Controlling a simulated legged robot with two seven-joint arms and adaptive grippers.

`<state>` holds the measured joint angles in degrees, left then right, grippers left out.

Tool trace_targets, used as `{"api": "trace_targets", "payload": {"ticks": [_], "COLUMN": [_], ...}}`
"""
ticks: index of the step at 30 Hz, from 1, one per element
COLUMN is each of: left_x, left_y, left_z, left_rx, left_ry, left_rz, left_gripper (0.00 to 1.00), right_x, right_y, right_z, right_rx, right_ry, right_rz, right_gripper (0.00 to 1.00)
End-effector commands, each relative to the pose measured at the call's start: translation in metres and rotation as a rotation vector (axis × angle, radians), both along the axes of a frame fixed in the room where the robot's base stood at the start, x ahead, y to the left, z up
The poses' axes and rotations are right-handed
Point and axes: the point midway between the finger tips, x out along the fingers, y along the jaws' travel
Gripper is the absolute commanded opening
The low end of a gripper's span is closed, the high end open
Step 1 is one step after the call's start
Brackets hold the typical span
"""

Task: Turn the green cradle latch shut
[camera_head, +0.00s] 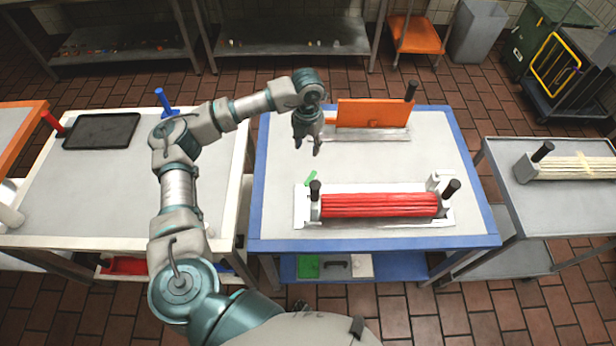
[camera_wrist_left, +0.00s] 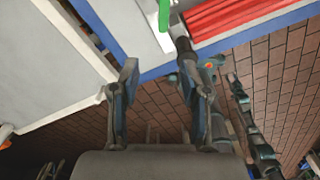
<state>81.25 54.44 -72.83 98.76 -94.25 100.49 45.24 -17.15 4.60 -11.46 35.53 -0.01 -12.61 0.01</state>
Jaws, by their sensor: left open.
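The green cradle latch (camera_head: 310,178) is a small bar at the left end of the white cradle (camera_head: 300,207), on the blue-edged table. It slants up and to the right in the head view. In the wrist view the latch (camera_wrist_left: 164,14) shows at the top edge, partly cut off. The cradle holds a bundle of red bars (camera_head: 380,205) between black-handled ends. My left gripper (camera_head: 308,150) is open and empty, pointing down above the table, behind the latch and apart from it. Its two fingers also show spread in the wrist view (camera_wrist_left: 157,82). My right gripper is not visible.
An orange upright plate (camera_head: 372,113) with a black handle (camera_head: 411,91) stands at the table's back. A white-edged table (camera_head: 75,185) with a black tray (camera_head: 102,131) is left. A grey cart (camera_head: 540,200) is right. The table top is clear left of the cradle.

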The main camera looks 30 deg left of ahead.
Motion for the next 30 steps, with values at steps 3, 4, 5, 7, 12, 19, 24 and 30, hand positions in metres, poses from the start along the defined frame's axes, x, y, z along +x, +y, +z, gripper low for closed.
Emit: {"api": "trace_targets", "payload": {"ticks": [3, 4, 5, 7, 12, 19, 24, 30], "left_x": [-0.001, -0.001, -0.001, -0.001, -0.002, -0.001, -0.001, -0.001], "left_y": [-0.001, -0.002, -0.002, -0.002, -0.002, -0.002, -0.002, -0.003], "left_z": [-0.017, -0.023, -0.030, -0.046, -0.088, -0.138, -0.161, -0.169], "left_rx": [0.000, 0.001, 0.000, -0.001, -0.003, -0.005, -0.006, -0.005], "left_ry": [0.004, 0.005, 0.006, 0.005, 0.006, 0.004, 0.003, 0.002], "left_rz": [-0.002, -0.003, -0.003, -0.004, -0.005, -0.005, -0.005, -0.006], "left_gripper": [0.46, 0.46, 0.46, 0.46, 0.46, 0.46, 0.46, 0.46], "right_x": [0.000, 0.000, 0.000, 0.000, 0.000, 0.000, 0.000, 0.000], "right_y": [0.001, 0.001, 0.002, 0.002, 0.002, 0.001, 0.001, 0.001], "right_z": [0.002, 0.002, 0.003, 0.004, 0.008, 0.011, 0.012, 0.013], "right_rx": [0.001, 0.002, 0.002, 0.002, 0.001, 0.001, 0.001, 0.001], "right_ry": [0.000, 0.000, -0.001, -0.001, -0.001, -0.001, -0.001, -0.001], "right_rz": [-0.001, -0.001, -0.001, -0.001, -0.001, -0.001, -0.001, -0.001], "right_gripper": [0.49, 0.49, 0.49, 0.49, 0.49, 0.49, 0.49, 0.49]}}
